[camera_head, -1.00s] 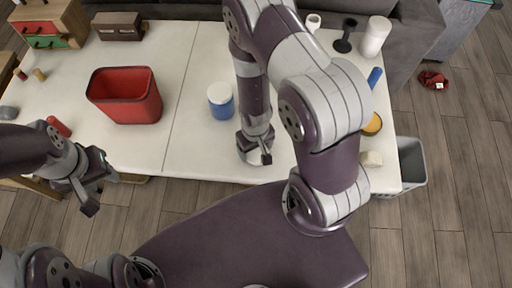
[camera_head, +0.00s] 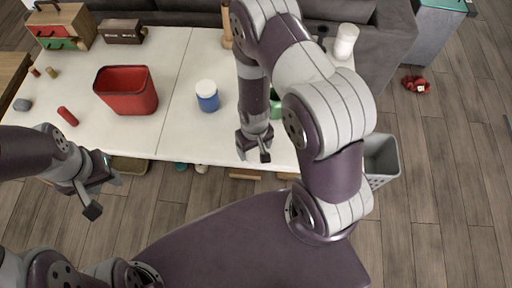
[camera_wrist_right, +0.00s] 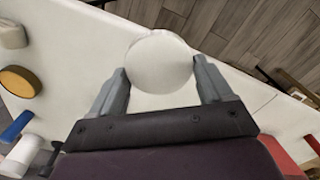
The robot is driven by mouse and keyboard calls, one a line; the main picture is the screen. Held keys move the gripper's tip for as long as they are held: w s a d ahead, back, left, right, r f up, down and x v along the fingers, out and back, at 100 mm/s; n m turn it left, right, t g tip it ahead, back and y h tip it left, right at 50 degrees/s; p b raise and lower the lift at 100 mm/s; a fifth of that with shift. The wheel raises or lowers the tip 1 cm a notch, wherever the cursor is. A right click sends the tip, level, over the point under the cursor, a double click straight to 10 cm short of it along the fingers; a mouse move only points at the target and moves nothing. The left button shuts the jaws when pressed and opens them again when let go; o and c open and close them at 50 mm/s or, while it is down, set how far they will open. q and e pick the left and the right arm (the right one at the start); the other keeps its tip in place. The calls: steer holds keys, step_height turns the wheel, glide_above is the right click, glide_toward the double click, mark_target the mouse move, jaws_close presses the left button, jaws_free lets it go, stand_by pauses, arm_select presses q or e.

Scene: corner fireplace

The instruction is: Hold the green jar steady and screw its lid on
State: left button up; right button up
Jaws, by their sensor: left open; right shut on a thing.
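The green jar (camera_head: 275,104) is mostly hidden behind my right arm in the head view; only a strip shows. My right gripper (camera_head: 253,156) is over the table's front edge, nearer me than the jar. In the right wrist view my right gripper (camera_wrist_right: 163,90) is shut on a round white lid (camera_wrist_right: 160,62), held between its fingers and apart from the jar. The lid cannot be made out in the head view. My left gripper (camera_head: 104,196) is open and empty, in front of the table's edge at the left, away from the jar.
On the white table (camera_head: 185,140) stand a red bin (camera_head: 127,92) and a blue jar with white lid (camera_head: 207,96). A red cylinder (camera_head: 67,116) lies at left. A white cylinder (camera_head: 346,42) stands at the back right. A grey basket (camera_head: 381,158) is beside the table.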

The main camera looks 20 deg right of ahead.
steer(key=w+d+r, duration=0.1)
steer(key=w+r, duration=0.6)
steer(key=w, duration=0.4)
steer(key=shift+w+r+m, duration=0.3)
steer(key=shift+r, duration=0.05)
